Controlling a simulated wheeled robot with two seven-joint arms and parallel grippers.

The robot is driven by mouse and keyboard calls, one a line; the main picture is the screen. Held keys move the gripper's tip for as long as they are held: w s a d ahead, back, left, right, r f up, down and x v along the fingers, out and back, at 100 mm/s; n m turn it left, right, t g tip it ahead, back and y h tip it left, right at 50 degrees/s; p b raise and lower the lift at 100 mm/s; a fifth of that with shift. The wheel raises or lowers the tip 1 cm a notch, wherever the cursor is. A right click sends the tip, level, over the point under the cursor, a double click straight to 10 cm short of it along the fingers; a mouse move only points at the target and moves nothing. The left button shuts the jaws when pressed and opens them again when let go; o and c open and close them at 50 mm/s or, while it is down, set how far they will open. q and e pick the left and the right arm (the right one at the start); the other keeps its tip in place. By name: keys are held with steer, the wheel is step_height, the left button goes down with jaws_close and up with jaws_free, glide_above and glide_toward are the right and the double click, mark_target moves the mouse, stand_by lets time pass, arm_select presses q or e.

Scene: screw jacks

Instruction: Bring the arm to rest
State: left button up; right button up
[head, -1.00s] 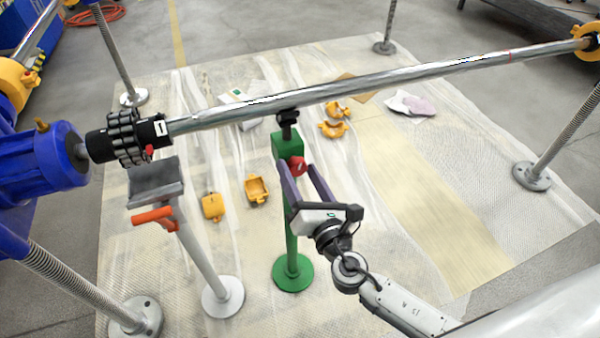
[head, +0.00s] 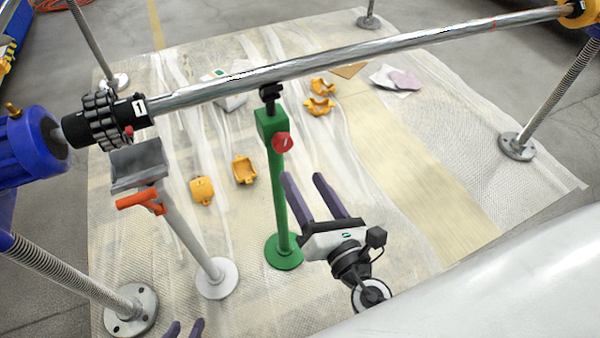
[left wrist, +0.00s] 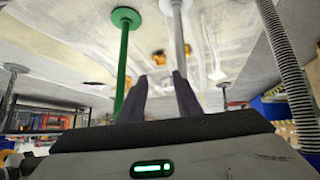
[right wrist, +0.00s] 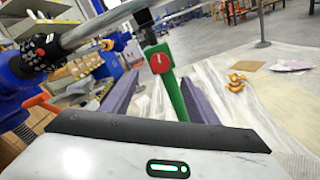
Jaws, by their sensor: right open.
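My right gripper (head: 304,177) is open and empty in the head view, to the right of the green screw jack (head: 278,190). The jack stands upright on a round green base, with a red knob (head: 282,142) on its side and a black head (head: 271,91) under the long steel pipe (head: 350,55). Whether the head touches the pipe is hard to tell. In the right wrist view the knob (right wrist: 160,62) shows beyond and between the spread fingers. My left gripper (head: 185,328) only shows its fingertips at the bottom edge; in the left wrist view its fingers (left wrist: 162,82) are apart and empty.
A grey jack with an orange handle (head: 138,198) stands left of the green one, its cradle (head: 138,163) below the pipe. Several yellow clamp pieces (head: 244,170) lie on the sheeted floor. A threaded stand (head: 75,270) is at the left. Floor right of my right gripper is clear.

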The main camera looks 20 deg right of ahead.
arm_select(q)
steer(key=shift+s, duration=0.1)
stand_by(0.4)
steer(key=r+p, duration=0.1)
steer(key=p, duration=0.1)
steer(key=r+p, duration=0.3)
steer(key=p, duration=0.1)
steer(key=shift+a+r+p, duration=0.3)
steer(key=shift+r+p, duration=0.05)
steer(key=shift+p, duration=0.05)
arm_select(e)
steer(key=s+f+m+g+y, duration=0.1)
steer(key=s+f+m+g, duration=0.3)
steer(key=m, duration=1)
steer(key=s+f+m+g+y, duration=0.1)
steer(key=s+f+m+g, duration=0.4)
steer(key=m, duration=0.9)
steer(key=s+f, duration=0.3)
steer(key=s, duration=0.1)
steer(key=shift+s+a, duration=0.25)
steer(key=shift+a, duration=0.15)
arm_select(q)
steer(key=shift+s+f, duration=0.1)
steer(key=shift+s, duration=0.1)
